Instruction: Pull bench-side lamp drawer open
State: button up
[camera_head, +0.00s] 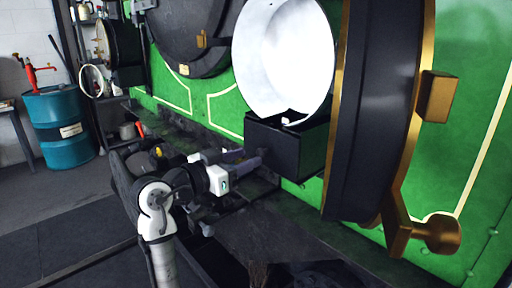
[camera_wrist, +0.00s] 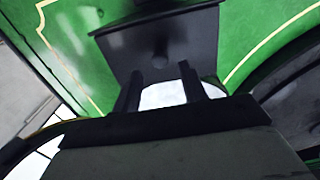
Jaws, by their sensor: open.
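The lamp drawer is a black box (camera_head: 287,148) under a large white round dish (camera_head: 283,55) on the green tram side. In the wrist view its dark front (camera_wrist: 200,38) fills the upper middle, with a small dark knob (camera_wrist: 160,56) on it. My gripper (camera_head: 255,158) reaches in from the left, close to the box's left face. In the wrist view my gripper (camera_wrist: 158,82) has its two fingers apart, pointing at the front, with the knob seen just beyond and between the tips. Whether a finger touches the front is unclear.
A thick dark round door (camera_head: 375,110) with a brass rim stands just right of the box. A brass handle (camera_head: 425,235) juts out low on the right. A blue drum (camera_head: 60,128) stands far left. Open floor (camera_head: 60,205) lies at the left.

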aim_at(258, 153)
jog(key=shift+p+x, duration=0.5)
jog(key=shift+x, duration=1.7)
jog(key=shift+c, duration=0.2)
grip_shut()
